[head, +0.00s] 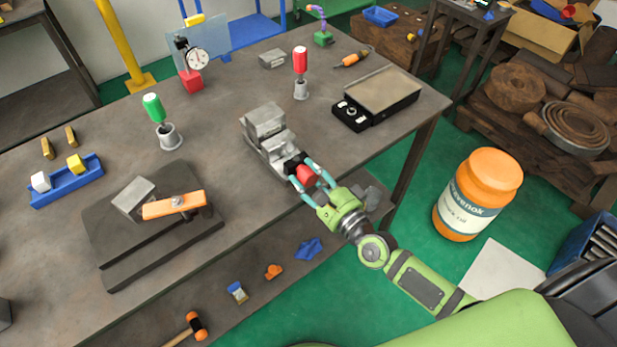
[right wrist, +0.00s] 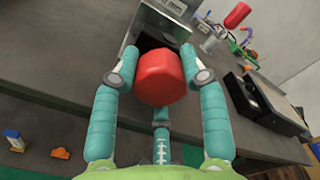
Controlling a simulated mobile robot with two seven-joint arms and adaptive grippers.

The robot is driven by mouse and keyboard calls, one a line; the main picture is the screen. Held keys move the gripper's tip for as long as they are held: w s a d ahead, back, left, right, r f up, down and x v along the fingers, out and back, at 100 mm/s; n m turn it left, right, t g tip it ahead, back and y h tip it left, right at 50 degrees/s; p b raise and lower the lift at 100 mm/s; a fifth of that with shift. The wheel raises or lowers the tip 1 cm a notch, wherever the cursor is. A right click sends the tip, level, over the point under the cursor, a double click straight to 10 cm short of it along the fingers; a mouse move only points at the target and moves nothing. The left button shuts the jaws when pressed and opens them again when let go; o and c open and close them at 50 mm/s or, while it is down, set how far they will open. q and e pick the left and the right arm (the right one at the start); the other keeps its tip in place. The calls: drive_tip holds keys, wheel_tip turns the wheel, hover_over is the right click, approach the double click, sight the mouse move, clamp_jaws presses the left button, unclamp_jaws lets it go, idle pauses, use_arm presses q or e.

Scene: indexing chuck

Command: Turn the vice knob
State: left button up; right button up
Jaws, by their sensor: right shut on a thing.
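My left gripper is not in view.
The workbench (head: 225,120) holds a black scale-like box (head: 376,98) right of the vice. A red-handled tool (head: 300,62) stands behind it. A dark plate with an orange bar (head: 174,205) lies left. A large orange jar (head: 478,193) is beyond the bench, at right.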

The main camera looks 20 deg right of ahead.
drive_tip(key=shift+w+d+r+m, duration=0.15)
drive_tip(key=shift+d+m, duration=0.05)
drive_tip(key=shift+m, duration=0.1)
drive_tip(key=o, duration=0.9)
drive_tip(key=shift+s+d+f, duration=0.1)
drive_tip(key=shift+s+f, duration=0.15)
drive_tip(key=shift+s, duration=0.2)
drive_tip(key=v, duration=1.1)
drive_tip(key=shift+r, duration=0.2)
